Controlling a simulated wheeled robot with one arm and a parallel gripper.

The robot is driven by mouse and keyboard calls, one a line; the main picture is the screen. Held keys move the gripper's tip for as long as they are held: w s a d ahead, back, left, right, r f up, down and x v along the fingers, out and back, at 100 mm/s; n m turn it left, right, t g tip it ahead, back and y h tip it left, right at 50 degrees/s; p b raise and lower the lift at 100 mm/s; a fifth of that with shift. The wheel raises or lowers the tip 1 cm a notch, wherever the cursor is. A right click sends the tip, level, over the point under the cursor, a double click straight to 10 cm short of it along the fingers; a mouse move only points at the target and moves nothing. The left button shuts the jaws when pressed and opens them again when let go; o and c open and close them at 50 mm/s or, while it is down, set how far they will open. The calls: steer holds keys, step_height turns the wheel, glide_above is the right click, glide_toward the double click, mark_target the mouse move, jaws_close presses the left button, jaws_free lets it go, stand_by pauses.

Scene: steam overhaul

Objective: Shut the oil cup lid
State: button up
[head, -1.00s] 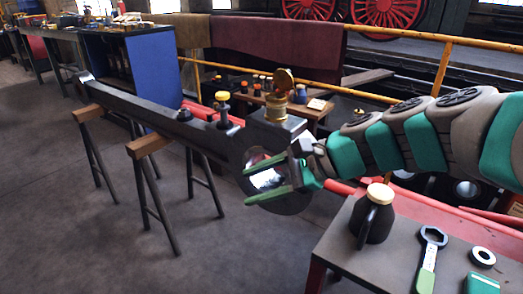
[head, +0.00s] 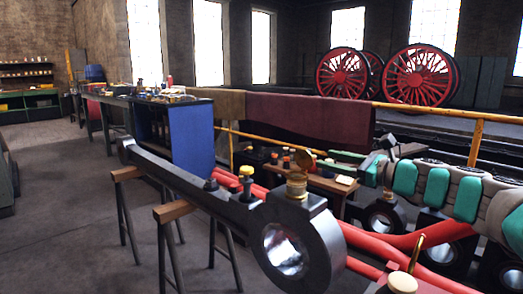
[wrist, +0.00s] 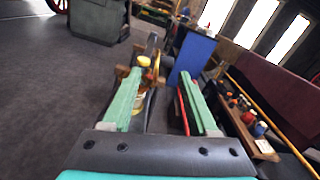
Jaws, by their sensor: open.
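The brass oil cup (head: 297,187) stands on top of the big end of a dark connecting rod (head: 215,192). Its round lid (head: 303,160) is tipped up, open, above the cup. My gripper (head: 325,158), with green fingers, is open and empty at about lid height, just right of the lid in the head view; whether it touches the lid I cannot tell. In the wrist view my gripper's fingers (wrist: 161,75) are spread wide. Brass, apparently part of the oil cup (wrist: 141,102), shows beside the left finger, partly hidden by it.
A yellow-capped fitting (head: 246,176) stands farther along the rod, which rests on trestles (head: 172,211). A low bench (head: 325,182) with small bottles and a yellow railing (head: 405,110) lie behind. Red bars (head: 400,240) run at the right. The floor at left is clear.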

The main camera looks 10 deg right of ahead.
mark_target(306, 159)
steer(key=d+x, duration=0.1)
steer(key=x, duration=1)
steer(key=shift+w+a, duration=0.25)
steer(key=shift+w, duration=0.35)
steer(key=shift+r, duration=0.15)
jaws_close()
